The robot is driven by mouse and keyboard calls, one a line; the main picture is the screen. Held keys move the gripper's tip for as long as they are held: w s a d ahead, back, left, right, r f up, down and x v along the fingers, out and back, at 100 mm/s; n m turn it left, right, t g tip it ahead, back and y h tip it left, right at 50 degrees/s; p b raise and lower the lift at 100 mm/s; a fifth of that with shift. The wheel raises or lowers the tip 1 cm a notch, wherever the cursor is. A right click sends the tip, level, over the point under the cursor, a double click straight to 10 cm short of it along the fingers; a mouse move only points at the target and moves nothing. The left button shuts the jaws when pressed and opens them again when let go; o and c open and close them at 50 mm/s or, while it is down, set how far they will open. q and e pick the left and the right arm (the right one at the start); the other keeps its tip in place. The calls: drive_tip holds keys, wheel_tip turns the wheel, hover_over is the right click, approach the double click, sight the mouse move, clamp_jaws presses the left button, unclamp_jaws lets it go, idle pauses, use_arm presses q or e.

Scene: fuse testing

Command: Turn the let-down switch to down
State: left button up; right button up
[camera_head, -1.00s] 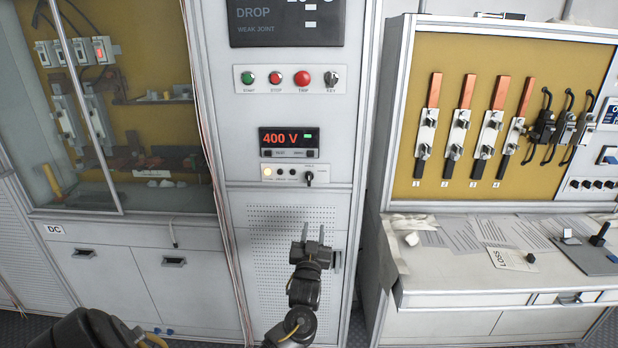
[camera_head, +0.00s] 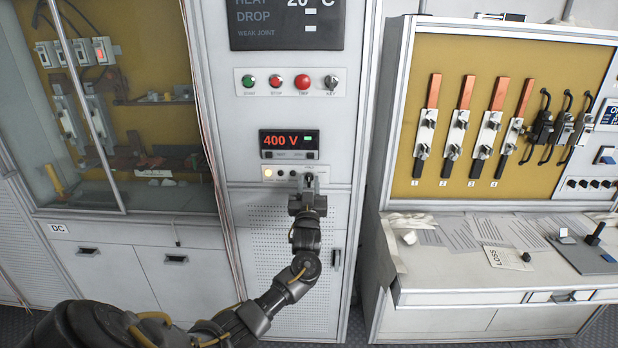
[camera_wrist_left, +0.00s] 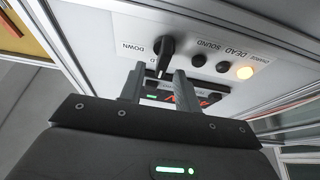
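The let-down switch is a black knob (camera_wrist_left: 166,50) on the pale panel strip in the left wrist view. The word DOWN is printed beside it, to its left there. My left gripper (camera_head: 308,180) is raised at this strip in the head view and largely covers the knob. In the left wrist view my left gripper (camera_wrist_left: 158,74) is open, its two fingertips apart, with the knob just ahead of the gap between them. Whether the fingers touch the knob I cannot tell. My right gripper is not in view.
The strip also has a lit lamp (camera_wrist_left: 245,72) and two dark buttons. Above it is a red 400 V display (camera_head: 289,142), then a row with the red TRIP button (camera_head: 302,82) and a key switch (camera_head: 331,82). A bench (camera_head: 455,265) stands to the right.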

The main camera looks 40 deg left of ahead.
use_arm(q)
drive_tip(key=shift+x, duration=0.8)
drive_tip(key=shift+c, duration=0.3)
clamp_jaws()
